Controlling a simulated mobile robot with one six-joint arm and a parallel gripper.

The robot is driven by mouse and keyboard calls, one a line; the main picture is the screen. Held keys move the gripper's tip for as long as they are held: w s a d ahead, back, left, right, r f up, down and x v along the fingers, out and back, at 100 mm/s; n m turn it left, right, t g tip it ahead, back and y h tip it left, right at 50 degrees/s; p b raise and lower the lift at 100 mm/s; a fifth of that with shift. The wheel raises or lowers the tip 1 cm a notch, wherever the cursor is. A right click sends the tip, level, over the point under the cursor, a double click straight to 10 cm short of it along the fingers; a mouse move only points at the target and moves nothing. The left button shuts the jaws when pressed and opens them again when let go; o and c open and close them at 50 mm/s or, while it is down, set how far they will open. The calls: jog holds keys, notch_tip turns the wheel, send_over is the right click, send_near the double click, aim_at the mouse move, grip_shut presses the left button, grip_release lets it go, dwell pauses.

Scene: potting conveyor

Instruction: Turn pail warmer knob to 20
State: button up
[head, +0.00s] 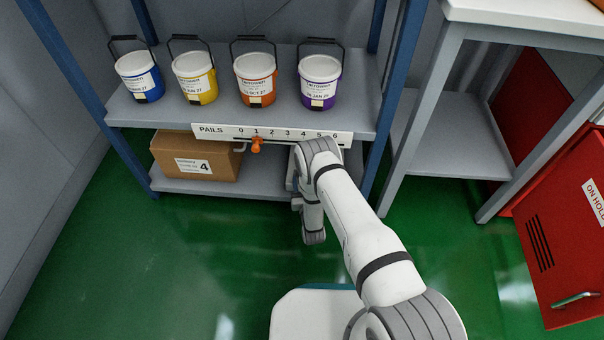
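An orange knob or slider (257,145) sits on a white scale strip (212,132) on the shelf's front edge. No mark of 20 is readable. My arm rises from the lower right, bends in front of the strip's right part and hangs down below it. My gripper (296,204) is at the arm's end, right of and below the orange piece and apart from it. Its fingers are small and partly hidden, so I cannot tell their opening.
Blue (139,77), yellow (195,78), orange (255,79) and purple (319,82) pails stand on the upper shelf. A cardboard box (195,157) sits below. Right are a white-topped bench (520,12) and a red cabinet (568,225). Green floor (150,270) is clear at left.

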jog(key=p+v, duration=0.1)
jog(key=v, duration=0.3)
dwell(0.4)
